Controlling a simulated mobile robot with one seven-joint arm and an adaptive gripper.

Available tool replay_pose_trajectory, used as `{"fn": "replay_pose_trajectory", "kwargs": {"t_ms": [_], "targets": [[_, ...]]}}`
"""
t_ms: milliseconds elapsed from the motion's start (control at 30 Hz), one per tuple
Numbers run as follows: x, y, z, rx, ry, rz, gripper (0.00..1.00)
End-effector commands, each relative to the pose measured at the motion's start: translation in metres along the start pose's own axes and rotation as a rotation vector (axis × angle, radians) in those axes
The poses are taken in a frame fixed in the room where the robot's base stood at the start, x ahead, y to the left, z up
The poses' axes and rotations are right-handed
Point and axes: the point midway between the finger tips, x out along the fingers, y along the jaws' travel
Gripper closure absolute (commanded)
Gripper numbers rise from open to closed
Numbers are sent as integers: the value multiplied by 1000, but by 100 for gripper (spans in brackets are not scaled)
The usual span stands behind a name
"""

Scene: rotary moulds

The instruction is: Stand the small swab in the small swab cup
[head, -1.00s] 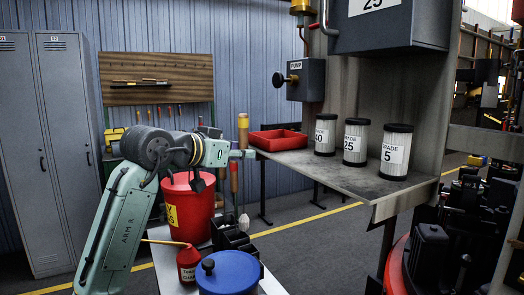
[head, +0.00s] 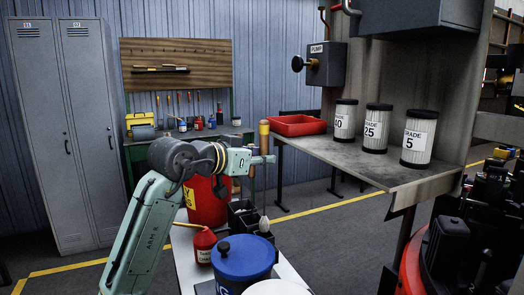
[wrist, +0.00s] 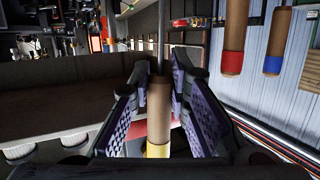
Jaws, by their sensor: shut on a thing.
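My gripper (head: 262,160) is shut on a swab, holding it upright by its wooden handle (head: 264,135) with a yellow top. The handle also shows between the purple finger pads in the wrist view (wrist: 158,110). The swab's thin stem runs down to a pale tip (head: 264,224). I cannot tell which holder is the small swab cup; no label is readable.
A red bucket (head: 207,200), a red bottle (head: 203,243) and a blue-lidded container (head: 243,258) crowd the white table around the holders. A grey shelf (head: 355,165) at right carries a red tray (head: 297,125) and several filters. Swabs with red (wrist: 234,62) and blue (wrist: 273,65) bands show nearby.

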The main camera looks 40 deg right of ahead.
Motion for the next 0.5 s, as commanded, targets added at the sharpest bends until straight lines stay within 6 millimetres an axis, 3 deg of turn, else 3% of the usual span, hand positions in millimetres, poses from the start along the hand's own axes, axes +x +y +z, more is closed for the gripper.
{"fn": "replay_pose_trajectory", "kwargs": {"t_ms": [500], "targets": [[11,1,45,1,0,0,100]]}}
